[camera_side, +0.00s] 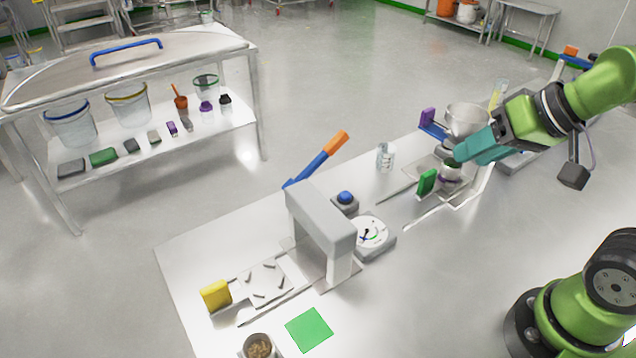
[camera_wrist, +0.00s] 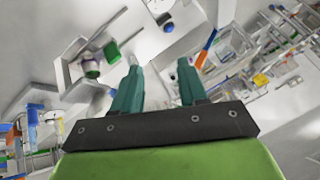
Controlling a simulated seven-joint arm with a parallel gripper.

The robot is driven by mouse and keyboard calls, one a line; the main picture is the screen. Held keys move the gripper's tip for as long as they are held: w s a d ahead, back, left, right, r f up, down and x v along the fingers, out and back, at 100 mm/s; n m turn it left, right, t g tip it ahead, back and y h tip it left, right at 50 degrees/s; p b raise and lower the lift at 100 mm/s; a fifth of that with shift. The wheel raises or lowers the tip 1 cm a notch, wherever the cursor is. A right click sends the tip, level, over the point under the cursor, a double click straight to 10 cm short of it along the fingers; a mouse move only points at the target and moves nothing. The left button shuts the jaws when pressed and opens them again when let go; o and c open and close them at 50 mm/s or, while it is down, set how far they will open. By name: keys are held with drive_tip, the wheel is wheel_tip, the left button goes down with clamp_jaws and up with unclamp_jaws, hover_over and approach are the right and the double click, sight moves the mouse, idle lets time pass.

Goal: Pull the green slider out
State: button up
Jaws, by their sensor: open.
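The green slider's upright handle (camera_side: 427,182) stands at the left front of a small metal station near the table's far right end. In the wrist view the green handle (camera_wrist: 112,52) is left of and beyond my fingertips. My gripper (camera_side: 460,153) has teal fingers and hangs above and to the right of the handle, not touching it. In the wrist view my gripper (camera_wrist: 158,64) has its two fingers apart with nothing between them. The slider's body under the station is mostly hidden.
A metal funnel (camera_side: 466,119) and a purple handle (camera_side: 427,117) stand beside my gripper. A small cup (camera_side: 451,172) sits below it. A glass beaker (camera_side: 386,156), blue button (camera_side: 346,198), dial (camera_side: 372,233) and grey press (camera_side: 322,220) stand to the left.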

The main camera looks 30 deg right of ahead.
drive_tip(key=m+g+h, duration=0.7)
drive_tip(key=m, duration=0.7)
approach(429, 173)
drive_tip(key=shift+y, duration=0.3)
drive_tip(key=x, duration=1.2)
drive_tip(key=shift+d+f, duration=0.15)
drive_tip(key=shift+d, duration=0.25)
clamp_jaws()
